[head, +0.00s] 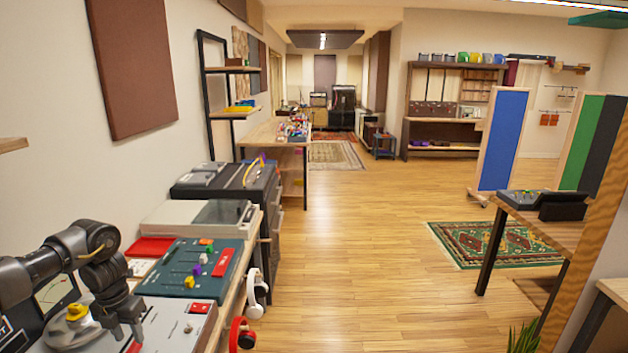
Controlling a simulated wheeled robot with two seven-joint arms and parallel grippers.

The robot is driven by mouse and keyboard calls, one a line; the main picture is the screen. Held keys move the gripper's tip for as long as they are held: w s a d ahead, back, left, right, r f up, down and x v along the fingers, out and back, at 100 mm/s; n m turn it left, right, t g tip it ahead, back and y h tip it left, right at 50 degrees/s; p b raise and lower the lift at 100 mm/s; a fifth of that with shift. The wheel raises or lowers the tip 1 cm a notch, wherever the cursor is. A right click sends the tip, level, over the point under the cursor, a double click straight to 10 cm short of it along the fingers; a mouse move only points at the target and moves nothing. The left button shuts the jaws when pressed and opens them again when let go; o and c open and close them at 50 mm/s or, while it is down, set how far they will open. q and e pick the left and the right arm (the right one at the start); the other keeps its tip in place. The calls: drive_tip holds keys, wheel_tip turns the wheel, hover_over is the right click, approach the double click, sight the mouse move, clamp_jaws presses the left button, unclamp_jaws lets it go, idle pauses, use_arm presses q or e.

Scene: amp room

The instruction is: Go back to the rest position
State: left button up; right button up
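My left arm comes in from the left, and my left gripper (127,332) points down over a white-topped device (172,326) at the front of the left-hand bench. Its two dark fingers stand apart, and I see nothing held between them. I cannot tell whether the fingertips touch the device. My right gripper is not in view.
A teal mixer panel (190,268) with coloured knobs and a turntable-like box (197,217) stand behind the device. White headphones (254,281) and red headphones (241,333) hang at the bench edge. Wooden floor is open in the middle. A table (540,225) stands right.

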sight(135, 346)
use_arm(q)
wheel_tip(135, 346, up, 7)
drive_tip(key=p, duration=0.1)
wheel_tip(135, 346, down, 11)
drive_tip(key=shift+s+r+b, duration=0.1)
drive_tip(key=shift+r+b, duration=0.1)
drive_tip(key=shift+b, duration=0.9)
drive_tip(key=shift+d+n+p, duration=0.1)
drive_tip(key=shift+n+p, duration=0.2)
drive_tip(key=shift+n, duration=0.6)
drive_tip(key=n+p, duration=0.1)
drive_tip(key=n, duration=0.1)
drive_tip(key=shift+d+n, duration=0.15)
drive_tip(key=shift+n, duration=0.25)
drive_tip(key=shift+f+n, duration=0.15)
drive_tip(key=shift+n, duration=0.45)
drive_tip(key=shift+w+d, duration=0.1)
drive_tip(key=shift+w, duration=0.1)
